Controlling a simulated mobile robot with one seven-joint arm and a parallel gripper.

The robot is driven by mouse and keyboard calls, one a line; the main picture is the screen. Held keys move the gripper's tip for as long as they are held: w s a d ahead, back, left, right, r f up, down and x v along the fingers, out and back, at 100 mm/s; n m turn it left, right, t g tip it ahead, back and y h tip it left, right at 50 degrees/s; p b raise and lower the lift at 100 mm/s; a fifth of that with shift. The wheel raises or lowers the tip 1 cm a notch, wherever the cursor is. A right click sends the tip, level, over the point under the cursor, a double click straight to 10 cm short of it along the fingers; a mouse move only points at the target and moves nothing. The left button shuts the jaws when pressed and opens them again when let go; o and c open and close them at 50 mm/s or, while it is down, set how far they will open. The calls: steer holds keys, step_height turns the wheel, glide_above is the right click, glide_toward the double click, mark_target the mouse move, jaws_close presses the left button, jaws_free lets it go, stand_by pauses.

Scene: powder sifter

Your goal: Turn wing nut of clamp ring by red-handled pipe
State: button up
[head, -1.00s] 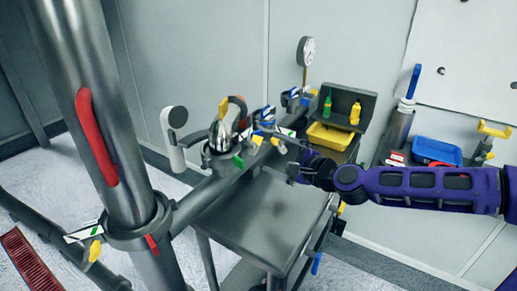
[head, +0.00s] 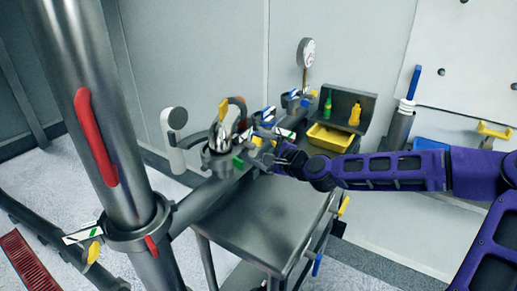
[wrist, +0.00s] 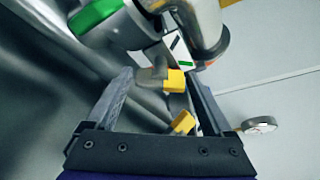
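The red-handled pipe (head: 128,178) stands upright at the left of the head view, its red handle (head: 97,137) on its side. A clamp ring (head: 128,240) sits around its lower part, with a yellow wing nut (head: 93,252) and a white tag with a green mark. My gripper (head: 268,160) is right of this pipe, well apart from it, by fittings on a horizontal pipe. In the wrist view my gripper (wrist: 160,82) is open. Two yellow wing-nut-like pieces (wrist: 176,78) and (wrist: 183,122) show between its fingers; I cannot tell whether it touches them.
A grey table (head: 265,220) stands below my arm. A silver fitting (head: 220,150) with yellow and green parts rises from the horizontal pipe. A gauge (head: 305,52) and a dark case (head: 352,103) with a yellow tray (head: 329,137) are behind.

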steer(key=c, duration=1)
steer(key=shift+f+b, duration=0.15)
steer(key=shift+b, duration=0.2)
steer(key=n+b, duration=0.1)
steer(key=n+t+b, duration=0.1)
steer(key=b, duration=0.1)
steer(key=shift+f+n, duration=0.3)
steer(key=n+t+b, duration=0.1)
steer(key=n+b, duration=0.1)
steer(key=n, duration=0.1)
steer(key=n+t+y+b, duration=0.1)
steer(key=n+b, duration=0.2)
steer(key=n, duration=0.1)
steer(key=shift+f+n+t+y+b, duration=0.15)
steer(key=shift+n+t+y+b, duration=0.15)
steer(key=shift+t, duration=0.1)
steer(key=shift+n+y, duration=1)
steer(key=shift+n, duration=1.2)
